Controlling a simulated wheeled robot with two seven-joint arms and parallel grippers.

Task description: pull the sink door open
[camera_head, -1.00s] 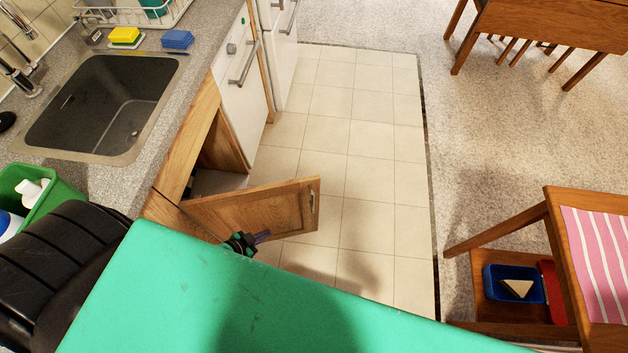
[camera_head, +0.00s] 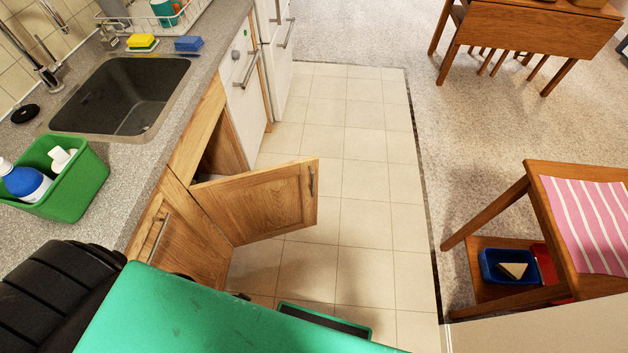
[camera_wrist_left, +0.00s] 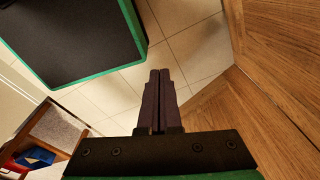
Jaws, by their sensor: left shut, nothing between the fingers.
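The sink door (camera_head: 270,203) is a wooden cabinet door under the sink (camera_head: 125,95). In the head view it stands swung out over the tiled floor, with a metal handle (camera_head: 311,182) near its free edge. The dark cabinet opening shows behind it. In the left wrist view my left gripper (camera_wrist_left: 160,75) has its two dark fingers together, with nothing between them. Wooden panels (camera_wrist_left: 285,50) fill the right of that view, close beside the fingers. In the head view my green body hides most of my left arm and gripper. My right gripper is not in view.
A closed wooden cabinet front (camera_head: 170,235) with a handle adjoins the sink door. A green tub (camera_head: 80,190) with bottles stands on the counter. A wooden table with a striped cloth (camera_head: 590,220) stands at right. The tiled floor (camera_head: 365,190) between is clear.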

